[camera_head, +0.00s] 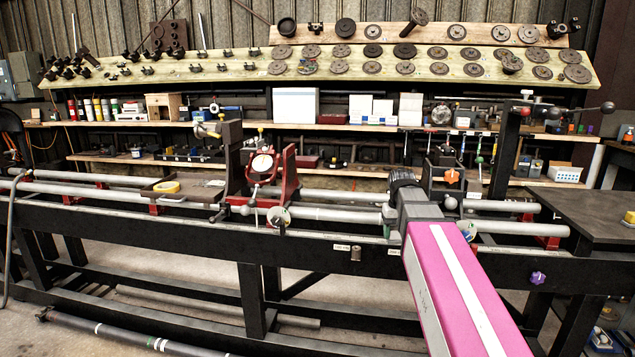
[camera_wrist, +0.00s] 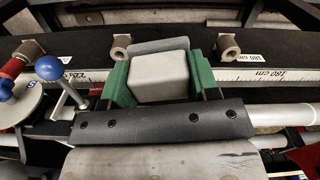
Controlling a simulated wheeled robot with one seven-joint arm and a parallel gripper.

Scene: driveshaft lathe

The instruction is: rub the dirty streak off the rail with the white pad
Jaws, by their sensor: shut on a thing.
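My gripper (camera_wrist: 160,76) has green fingers and is shut on the white pad (camera_wrist: 160,74), a pale grey-white block, in the wrist view. The pad is over the rail (camera_wrist: 264,76), a light strip with centimetre marks along the bench edge. I cannot tell whether the pad touches it. The rail shows to both sides of the fingers; the part under the pad is hidden. I cannot make out a dirty streak on the visible part. In the head view the rail (camera_head: 325,234) runs along the bench front, and my own arm hides the gripper and pad.
A blue ball-knobbed lever (camera_wrist: 49,68) is left of my fingers. Pegs (camera_wrist: 228,46) stick out along the bench front. A yellow tape roll (camera_head: 166,187) lies further left; a dark table (camera_head: 590,212) stands right.

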